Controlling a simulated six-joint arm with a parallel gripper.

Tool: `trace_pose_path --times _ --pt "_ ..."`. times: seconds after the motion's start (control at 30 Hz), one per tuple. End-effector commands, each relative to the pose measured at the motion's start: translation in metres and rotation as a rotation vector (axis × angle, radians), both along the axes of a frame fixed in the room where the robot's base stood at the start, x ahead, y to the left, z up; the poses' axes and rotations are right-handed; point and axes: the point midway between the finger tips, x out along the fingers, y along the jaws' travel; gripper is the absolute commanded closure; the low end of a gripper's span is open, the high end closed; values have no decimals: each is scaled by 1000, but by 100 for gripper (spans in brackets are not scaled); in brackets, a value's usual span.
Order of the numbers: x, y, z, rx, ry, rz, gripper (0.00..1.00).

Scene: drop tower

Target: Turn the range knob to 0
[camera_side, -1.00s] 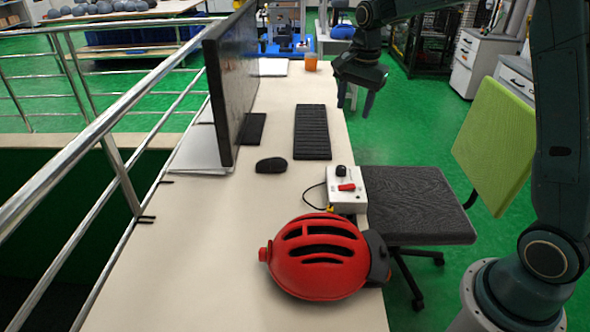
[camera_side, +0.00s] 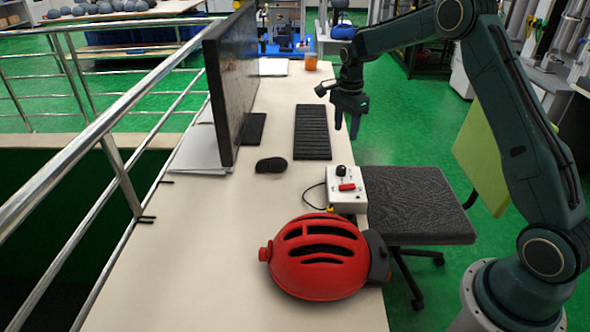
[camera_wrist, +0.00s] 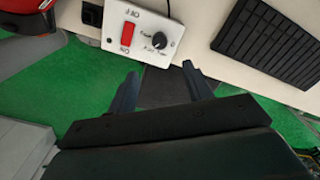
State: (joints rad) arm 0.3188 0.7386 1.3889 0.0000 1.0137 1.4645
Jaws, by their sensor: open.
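The control box (camera_side: 357,198) is a small white box at the table's right edge, with a black round range knob (camera_side: 341,171) and a red switch (camera_side: 347,187). In the wrist view the box (camera_wrist: 116,18) shows at the top, with the knob (camera_wrist: 159,40) right of the red switch (camera_wrist: 128,34). I cannot read the knob's setting. My gripper (camera_side: 346,132) is open and empty, pointing down beyond the box and above it, near the keyboard's right side. In the wrist view my gripper's fingertips (camera_wrist: 160,76) are apart, below the knob and not touching it.
A red helmet (camera_side: 316,258) sits just in front of the box. A black keyboard (camera_side: 312,132), a mouse (camera_side: 271,165) and a monitor (camera_side: 232,80) stand on the white table (camera_side: 215,260). A chair (camera_side: 415,200) is at the right edge.

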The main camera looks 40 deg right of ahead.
Motion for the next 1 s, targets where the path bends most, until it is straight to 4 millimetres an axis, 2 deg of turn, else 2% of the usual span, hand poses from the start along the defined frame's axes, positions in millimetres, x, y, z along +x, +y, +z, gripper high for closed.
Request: trace_pose_path --times 0.27,0.8,1.0 --pt "-1 0 -24 0 2 1 49" --pt "-1 1 -105 1 1 2 49" --pt "-1 0 -126 0 -1 2 49"
